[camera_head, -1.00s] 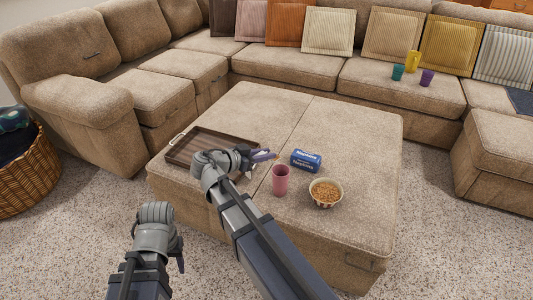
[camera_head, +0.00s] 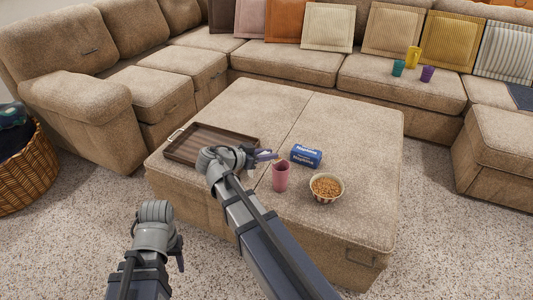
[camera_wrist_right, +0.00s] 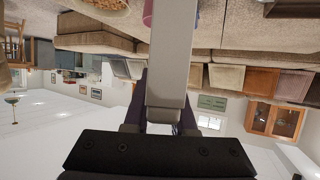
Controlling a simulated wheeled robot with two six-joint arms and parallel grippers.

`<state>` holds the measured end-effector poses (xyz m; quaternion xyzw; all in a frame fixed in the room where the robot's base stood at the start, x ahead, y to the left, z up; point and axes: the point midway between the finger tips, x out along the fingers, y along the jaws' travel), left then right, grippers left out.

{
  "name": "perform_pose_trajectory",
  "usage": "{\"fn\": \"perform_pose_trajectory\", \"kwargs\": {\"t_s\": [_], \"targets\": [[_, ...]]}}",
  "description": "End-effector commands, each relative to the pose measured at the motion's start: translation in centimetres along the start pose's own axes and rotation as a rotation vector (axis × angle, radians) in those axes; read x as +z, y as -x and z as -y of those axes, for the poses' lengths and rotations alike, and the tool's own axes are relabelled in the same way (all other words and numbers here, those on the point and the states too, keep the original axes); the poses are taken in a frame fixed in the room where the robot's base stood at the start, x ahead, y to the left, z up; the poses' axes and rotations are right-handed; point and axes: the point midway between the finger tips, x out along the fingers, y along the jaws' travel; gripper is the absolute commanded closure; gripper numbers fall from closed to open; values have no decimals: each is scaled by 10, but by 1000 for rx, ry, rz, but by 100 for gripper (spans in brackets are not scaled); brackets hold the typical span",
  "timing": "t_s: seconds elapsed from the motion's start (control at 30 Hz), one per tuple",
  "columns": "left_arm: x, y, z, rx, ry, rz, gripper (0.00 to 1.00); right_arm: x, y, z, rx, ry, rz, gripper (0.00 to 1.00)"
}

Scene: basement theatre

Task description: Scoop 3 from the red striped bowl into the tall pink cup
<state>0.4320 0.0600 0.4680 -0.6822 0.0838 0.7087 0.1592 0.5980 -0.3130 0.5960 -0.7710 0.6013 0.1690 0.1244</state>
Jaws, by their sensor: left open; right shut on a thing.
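The tall pink cup (camera_head: 281,178) stands upright on the ottoman. The red striped bowl (camera_head: 326,197), full of small brown pieces, stands to its right. My right gripper (camera_head: 268,155) is just behind and left of the cup's rim, shut on a scoop. In the right wrist view the scoop (camera_wrist_right: 172,55) is a pale grey bar between the dark fingers (camera_wrist_right: 163,110). In the head view only a small tan bit shows at the cup's rim; I cannot tell whether it holds anything. My left gripper (camera_head: 178,255) is open and empty, low in front of the ottoman.
A blue box (camera_head: 306,156) stands behind the cup. A brown wooden tray (camera_head: 190,157) lies at the ottoman's left. The ottoman's right side (camera_head: 365,150) is clear. Teal (camera_head: 398,68), yellow (camera_head: 413,57) and purple (camera_head: 427,74) cups stand on the sofa.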

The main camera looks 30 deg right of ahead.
Motion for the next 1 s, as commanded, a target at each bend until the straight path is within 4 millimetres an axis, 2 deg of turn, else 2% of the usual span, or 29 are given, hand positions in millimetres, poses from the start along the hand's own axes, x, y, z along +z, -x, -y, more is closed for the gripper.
{"fn": "perform_pose_trajectory", "kwargs": {"t_s": [0.03,1.0], "targets": [[0,7,1,0,-1,0,50,-5,1,0,1,0,12,100],[4,62,7,-6,5,3,50,-18,-16,0,-2,-1,284,100]]}}
